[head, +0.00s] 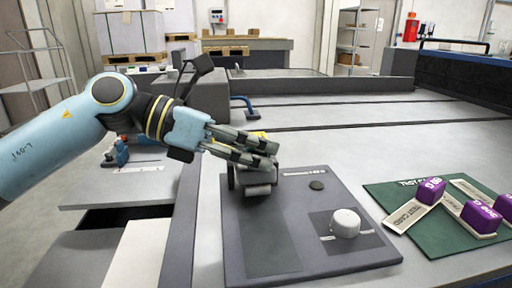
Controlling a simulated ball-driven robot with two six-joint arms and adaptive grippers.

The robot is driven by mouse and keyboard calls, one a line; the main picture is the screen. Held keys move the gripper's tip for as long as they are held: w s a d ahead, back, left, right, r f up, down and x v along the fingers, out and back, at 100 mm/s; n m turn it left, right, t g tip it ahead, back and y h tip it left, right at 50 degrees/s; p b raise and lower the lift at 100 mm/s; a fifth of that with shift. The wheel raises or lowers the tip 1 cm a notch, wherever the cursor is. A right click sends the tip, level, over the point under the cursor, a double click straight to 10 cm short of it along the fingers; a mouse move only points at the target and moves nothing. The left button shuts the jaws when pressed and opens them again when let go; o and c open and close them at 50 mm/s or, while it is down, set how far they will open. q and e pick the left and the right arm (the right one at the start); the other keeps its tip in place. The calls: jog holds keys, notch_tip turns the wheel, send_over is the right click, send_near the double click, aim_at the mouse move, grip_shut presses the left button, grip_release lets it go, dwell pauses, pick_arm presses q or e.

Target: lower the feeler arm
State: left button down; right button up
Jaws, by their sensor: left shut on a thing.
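A dark grey base plate (215,240) lies on the table. A small dark block with a lighter rounded piece (258,190), which looks like the feeler arm, sits at the plate's back left. My left gripper (268,156) comes in from the left, with its fingers shut at the top of this piece. The fingers hide most of the upper part, so its exact tilt cannot be told. My right gripper is not in view.
A green mat (404,190) to the right holds purple blocks (430,190) and pale test cards (404,216). The grey table (350,140) behind the plate is mostly clear.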

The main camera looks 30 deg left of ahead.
pick_arm(q)
jog(key=shift+s+d+f, duration=0.1)
jog(key=shift+s+f, duration=0.05)
jog(key=shift+f, duration=0.25)
jog(key=shift+s+d+f+b, duration=0.15)
jog(key=shift+s+f+b, duration=0.15)
jog(key=shift+f+b, duration=0.2)
jog(key=shift+s+d+f, duration=0.15)
jog(key=shift+f, duration=0.05)
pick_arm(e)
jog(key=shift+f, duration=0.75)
pick_arm(q)
jog(key=shift+f, duration=0.1)
jog(key=c, duration=1.3)
grip_release()
jog(key=shift+s, duration=0.1)
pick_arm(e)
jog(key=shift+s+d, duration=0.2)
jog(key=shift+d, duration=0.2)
pick_arm(q)
notch_tip(320, 180, up, 10)
jog(key=shift+r, duration=0.1)
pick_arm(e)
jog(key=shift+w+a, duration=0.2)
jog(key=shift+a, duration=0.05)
